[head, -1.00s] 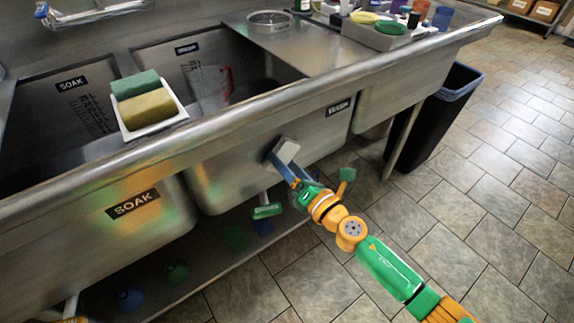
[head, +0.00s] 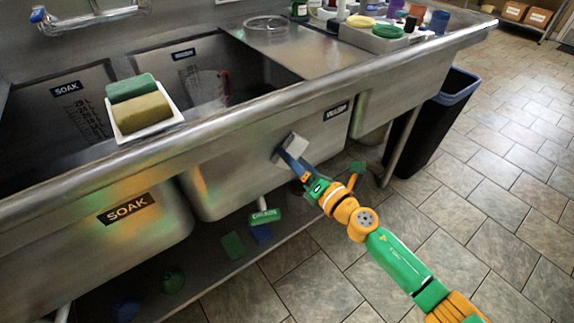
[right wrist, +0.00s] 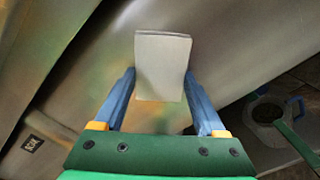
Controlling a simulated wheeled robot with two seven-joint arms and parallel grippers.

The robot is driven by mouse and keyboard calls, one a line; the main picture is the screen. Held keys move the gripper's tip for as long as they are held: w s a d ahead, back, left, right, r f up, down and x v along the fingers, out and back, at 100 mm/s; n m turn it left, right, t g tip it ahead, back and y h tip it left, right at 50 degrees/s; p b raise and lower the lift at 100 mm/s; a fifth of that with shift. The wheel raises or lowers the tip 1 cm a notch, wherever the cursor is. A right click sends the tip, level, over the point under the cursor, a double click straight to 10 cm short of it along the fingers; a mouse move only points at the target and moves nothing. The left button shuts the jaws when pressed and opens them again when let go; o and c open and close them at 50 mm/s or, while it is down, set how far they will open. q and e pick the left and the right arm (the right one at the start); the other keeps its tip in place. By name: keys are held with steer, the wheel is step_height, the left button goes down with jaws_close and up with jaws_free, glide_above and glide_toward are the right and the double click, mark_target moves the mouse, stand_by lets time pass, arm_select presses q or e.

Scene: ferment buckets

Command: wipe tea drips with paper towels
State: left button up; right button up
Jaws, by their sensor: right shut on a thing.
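A pale folded pad that looks like a paper towel (head: 292,149) is held in my right gripper (head: 286,160), in front of the wash basin's steel front wall (head: 240,172). In the right wrist view the pad (right wrist: 162,50) stands between the two blue fingers of my right gripper (right wrist: 160,82), which are shut on its sides. I cannot tell whether the pad touches the steel. Orange and green tints show on the basin fronts; I cannot tell drips from reflections. My left gripper is not in view.
A white tray with green and yellow sponges (head: 141,111) sits on the sink divider. The rounded sink rim (head: 225,116) runs above my right gripper. A green drain handle (head: 264,217) hangs below. Bottles and lids crowd the right drainboard; a black bin (head: 432,125) stands right.

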steer(key=shift+w+d+f+b, duration=0.1)
steer(key=shift+w+d+b, duration=0.6)
steer(key=shift+w+d, duration=0.45)
steer(key=shift+d, duration=0.2)
steer(key=shift+r, duration=0.3)
steer(key=shift+c, duration=0.5)
steer(key=shift+s+a+p, duration=0.35)
steer(key=shift+a+p, duration=0.1)
steer(key=shift+a, duration=0.05)
steer(key=shift+s+a+f+p, duration=0.1)
steer(key=shift+s+a+p, duration=0.25)
steer(key=shift+s+a, duration=0.4)
steer(key=shift+s+a+r+p, duration=0.1)
steer(key=shift+s+a+p, duration=0.35)
steer(key=shift+a, duration=0.5)
steer(key=shift+s+a+f+p, duration=0.1)
steer(key=shift+s+a+p, duration=0.15)
steer(key=shift+s+a, duration=0.55)
glide_toward(277, 164)
steer(key=x, duration=0.2)
steer(key=shift+w+a+p, duration=0.1)
steer(key=shift+w+p, duration=0.3)
steer(key=shift+w, duration=0.05)
